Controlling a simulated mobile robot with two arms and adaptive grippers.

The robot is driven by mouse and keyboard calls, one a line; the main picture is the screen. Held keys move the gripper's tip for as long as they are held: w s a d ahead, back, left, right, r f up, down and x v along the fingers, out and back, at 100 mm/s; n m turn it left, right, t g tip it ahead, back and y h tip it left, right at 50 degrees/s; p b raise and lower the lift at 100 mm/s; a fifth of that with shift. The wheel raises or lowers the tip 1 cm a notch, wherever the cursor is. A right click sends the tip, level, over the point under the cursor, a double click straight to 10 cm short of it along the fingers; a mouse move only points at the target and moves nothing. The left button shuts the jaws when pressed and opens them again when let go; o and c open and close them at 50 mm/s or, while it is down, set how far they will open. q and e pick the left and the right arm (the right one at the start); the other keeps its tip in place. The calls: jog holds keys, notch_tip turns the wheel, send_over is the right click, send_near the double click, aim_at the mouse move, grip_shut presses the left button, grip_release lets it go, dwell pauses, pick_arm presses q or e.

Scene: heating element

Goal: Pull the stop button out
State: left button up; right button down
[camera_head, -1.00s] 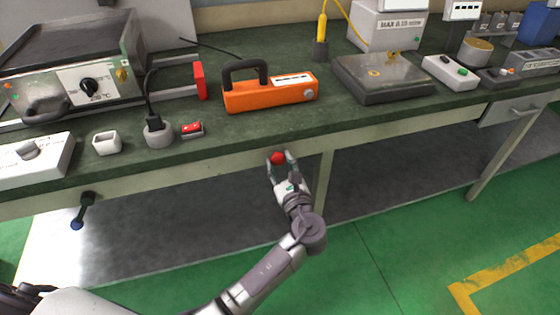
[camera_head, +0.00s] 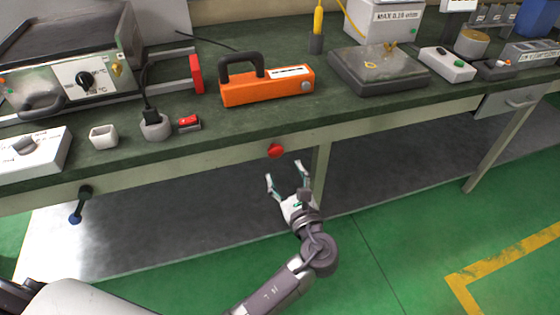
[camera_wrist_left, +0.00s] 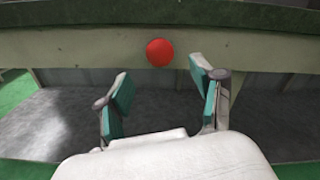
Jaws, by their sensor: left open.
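The red stop button (camera_head: 276,150) sits on the front apron of the green-topped workbench, below the table edge. In the left wrist view the button (camera_wrist_left: 160,53) shows as a round red disc ahead of the fingers, a little left of the midline between them. My left gripper (camera_head: 286,172) is open and empty, below and in front of the button and apart from it. Its two teal-padded fingers show spread in the left wrist view (camera_wrist_left: 160,85). How far the button stands out from the apron is hard to tell. My right gripper is not in view.
The workbench top (camera_head: 330,112) overhangs the apron. An orange device with a black handle (camera_head: 268,88) stands above the button. A bench leg (camera_head: 320,170) is right of my gripper. A dark lever with a blue end (camera_head: 80,205) hangs at left. The floor in front is clear.

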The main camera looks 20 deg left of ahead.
pick_arm(q)
jog(key=v, duration=0.5)
jog(key=shift+s+d, duration=0.2)
jog(key=shift+s, duration=0.05)
